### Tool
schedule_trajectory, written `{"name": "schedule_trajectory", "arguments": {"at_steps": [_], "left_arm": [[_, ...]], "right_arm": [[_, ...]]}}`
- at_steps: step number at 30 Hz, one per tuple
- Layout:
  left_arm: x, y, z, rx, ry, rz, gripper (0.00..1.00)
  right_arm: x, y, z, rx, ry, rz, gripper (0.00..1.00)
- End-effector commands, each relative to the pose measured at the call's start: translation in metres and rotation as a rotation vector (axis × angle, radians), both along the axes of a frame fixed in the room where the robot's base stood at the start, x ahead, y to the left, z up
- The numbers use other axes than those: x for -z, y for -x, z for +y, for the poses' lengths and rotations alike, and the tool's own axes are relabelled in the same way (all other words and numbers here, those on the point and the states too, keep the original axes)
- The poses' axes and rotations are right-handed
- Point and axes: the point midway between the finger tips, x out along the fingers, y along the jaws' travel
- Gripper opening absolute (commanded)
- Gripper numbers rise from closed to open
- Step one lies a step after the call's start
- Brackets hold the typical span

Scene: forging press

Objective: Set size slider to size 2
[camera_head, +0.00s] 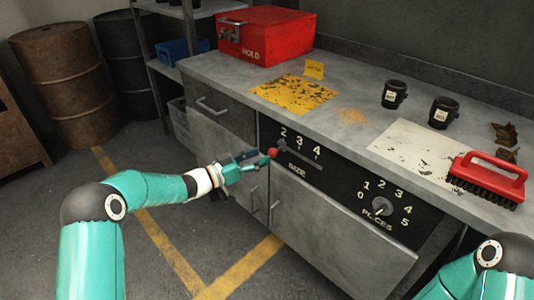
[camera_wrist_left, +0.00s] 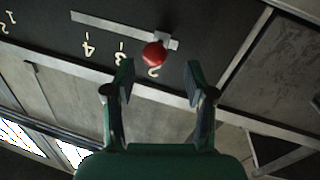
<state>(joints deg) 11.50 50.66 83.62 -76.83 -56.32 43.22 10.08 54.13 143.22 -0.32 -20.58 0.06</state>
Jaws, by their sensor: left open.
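The size slider is a red round knob (camera_head: 272,152) on a straight slot (camera_head: 300,161) in the black panel (camera_head: 338,182). The knob is at the slot's left end, by the number 2; its exact alignment is hard to tell. In the left wrist view the red knob (camera_wrist_left: 154,54) is at the slot's right end, with the numbers upside down. My left gripper (camera_head: 246,161) is open just in front of the knob. In the wrist view its fingertips (camera_wrist_left: 158,76) are on either side of the knob's line, with nothing between them. My right gripper is out of frame.
A pieces dial (camera_head: 382,206) is right of the slider on the panel. The grey worktop (camera_head: 222,74) above holds a red box (camera_head: 268,35), a yellow mat (camera_head: 292,94), black mugs (camera_head: 394,94) and a red brush (camera_head: 488,178). Cabinet doors (camera_head: 335,240) are below.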

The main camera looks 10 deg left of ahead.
Motion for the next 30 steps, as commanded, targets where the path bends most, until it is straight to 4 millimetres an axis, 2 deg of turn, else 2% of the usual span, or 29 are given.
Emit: {"name": "schedule_trajectory", "arguments": {"at_steps": [1,6,12,30], "left_arm": [[0.000,0.007,0.010,-0.004,-0.001,0.001,0.55],[0.001,0.029,0.034,-0.005,0.000,0.001,0.55],[0.001,0.044,0.050,-0.004,0.000,0.000,0.55],[0.000,0.047,0.050,0.003,0.000,0.000,0.55]], "right_arm": [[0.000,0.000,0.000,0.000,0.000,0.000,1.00],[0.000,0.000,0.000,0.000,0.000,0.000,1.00],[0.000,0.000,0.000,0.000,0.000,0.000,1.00],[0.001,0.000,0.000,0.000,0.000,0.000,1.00]]}}
